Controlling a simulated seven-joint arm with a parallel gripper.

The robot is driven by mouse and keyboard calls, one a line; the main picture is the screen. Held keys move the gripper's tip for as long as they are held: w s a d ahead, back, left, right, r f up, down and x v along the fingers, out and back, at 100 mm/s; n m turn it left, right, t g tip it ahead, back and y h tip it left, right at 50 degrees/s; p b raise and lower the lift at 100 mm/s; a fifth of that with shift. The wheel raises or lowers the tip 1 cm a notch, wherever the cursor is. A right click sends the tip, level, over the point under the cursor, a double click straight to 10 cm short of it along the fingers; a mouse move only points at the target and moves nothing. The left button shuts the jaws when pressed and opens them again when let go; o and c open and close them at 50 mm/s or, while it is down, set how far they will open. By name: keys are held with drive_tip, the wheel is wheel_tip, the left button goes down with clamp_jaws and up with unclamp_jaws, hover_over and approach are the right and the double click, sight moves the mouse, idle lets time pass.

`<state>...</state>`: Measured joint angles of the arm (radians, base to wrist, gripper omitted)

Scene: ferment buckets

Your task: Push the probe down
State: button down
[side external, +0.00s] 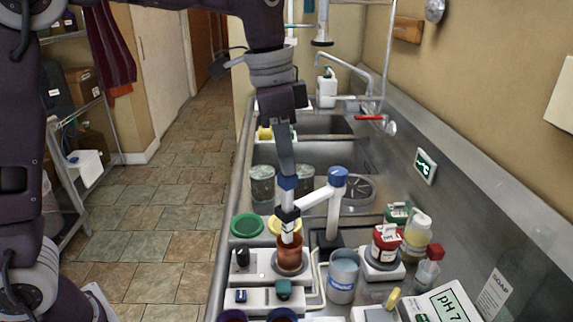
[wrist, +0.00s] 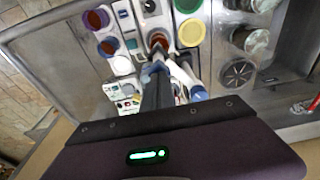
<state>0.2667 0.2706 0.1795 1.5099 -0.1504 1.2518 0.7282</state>
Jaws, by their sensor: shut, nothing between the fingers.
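The probe (side external: 289,215) is a white upright tube with a blue cap and a dark clamp band, held by a white arm on a stand (side external: 332,205) with a blue knob. Its lower end is inside a red-brown beaker (side external: 291,258) on a round stirrer plate. The beaker also shows in the wrist view (wrist: 158,41). My gripper (side external: 287,171) is shut and points straight down onto the blue cap, at or touching its top; the exact contact is hard to tell. In the wrist view my gripper (wrist: 154,76) covers much of the probe.
A green lid (side external: 246,225) and a yellow lid lie behind the beaker. A blue-grey cup (side external: 343,275), a red-capped jar (side external: 385,242) and several bottles stand to the right. Metal cups (side external: 262,183) and a drain (side external: 357,189) are behind, near the sink. The wall is at the right.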

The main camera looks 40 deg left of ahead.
sight(287, 178)
drive_tip(key=shift+f, duration=2)
drive_tip(key=shift+r, duration=2.55)
